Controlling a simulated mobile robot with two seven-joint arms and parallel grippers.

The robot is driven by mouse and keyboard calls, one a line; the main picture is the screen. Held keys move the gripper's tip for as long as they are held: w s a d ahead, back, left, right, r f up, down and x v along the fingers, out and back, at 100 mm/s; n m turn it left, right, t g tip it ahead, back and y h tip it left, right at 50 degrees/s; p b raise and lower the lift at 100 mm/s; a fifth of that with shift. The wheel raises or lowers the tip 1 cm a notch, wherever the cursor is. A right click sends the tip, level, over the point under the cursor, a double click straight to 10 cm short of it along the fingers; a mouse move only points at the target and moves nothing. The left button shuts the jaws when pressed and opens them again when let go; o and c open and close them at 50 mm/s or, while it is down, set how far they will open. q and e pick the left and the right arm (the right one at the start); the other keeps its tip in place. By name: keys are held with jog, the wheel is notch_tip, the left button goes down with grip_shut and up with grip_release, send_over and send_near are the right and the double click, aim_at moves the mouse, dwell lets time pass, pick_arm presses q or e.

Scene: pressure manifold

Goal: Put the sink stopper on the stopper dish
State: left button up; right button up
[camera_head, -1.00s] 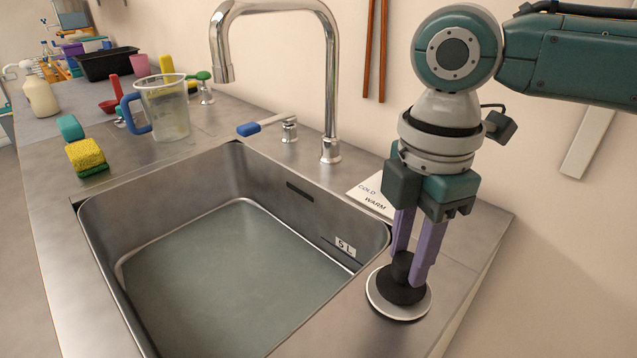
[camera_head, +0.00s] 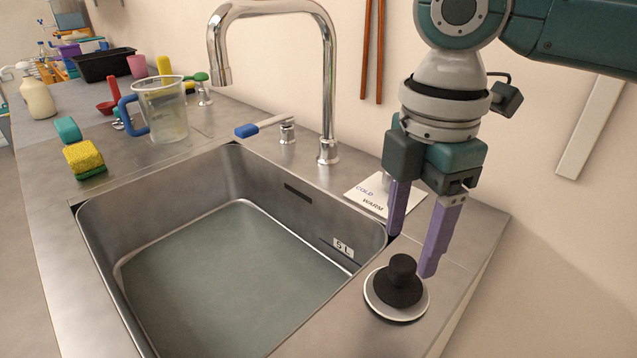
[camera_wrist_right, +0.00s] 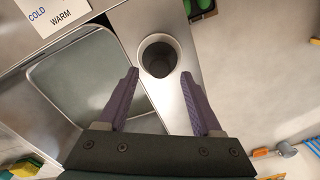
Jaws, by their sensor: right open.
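The black sink stopper (camera_head: 402,280), with its raised knob, sits upright on the pale round stopper dish (camera_head: 375,306) on the counter right of the sink. My right gripper (camera_head: 411,255) is open and empty, its purple fingers spread just above the stopper and apart from its knob. In the right wrist view the dish's pale rim (camera_wrist_right: 142,50) shows ahead between the fingertips of my right gripper (camera_wrist_right: 159,78), with the dark stopper (camera_wrist_right: 159,60) inside it. My left gripper is not in view.
The sink (camera_head: 235,270) holds water, left of the dish. A tall faucet (camera_head: 328,90) and blue-tipped lever (camera_head: 262,127) stand behind it. A COLD/WARM card (camera_head: 371,199) lies near my gripper. A measuring jug (camera_head: 165,110) and yellow sponge (camera_head: 83,157) stand left.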

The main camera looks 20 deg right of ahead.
aim_at(405, 261)
notch_tip(405, 261, up, 8)
jog(key=s+a+f+m+t+y, duration=0.1)
jog(key=s+a+f+m, duration=0.2)
jog(key=s+a+f+m+t+y, duration=0.1)
jog(key=s+a+f+m, duration=0.2)
jog(key=s+a+f+m+t, duration=0.1)
jog(key=s+a+f+m, duration=0.2)
jog(key=s+a, duration=0.1)
jog(key=shift+f+y+p, duration=0.1)
jog(key=shift+y+p, duration=0.3)
jog(key=s+d+f+m+h, duration=0.1)
jog(key=s+d+m+h, duration=0.1)
jog(key=s+d+m, duration=0.4)
jog(key=shift+d+t+h, duration=0.3)
jog(key=shift+d, duration=0.1)
dwell(0.7)
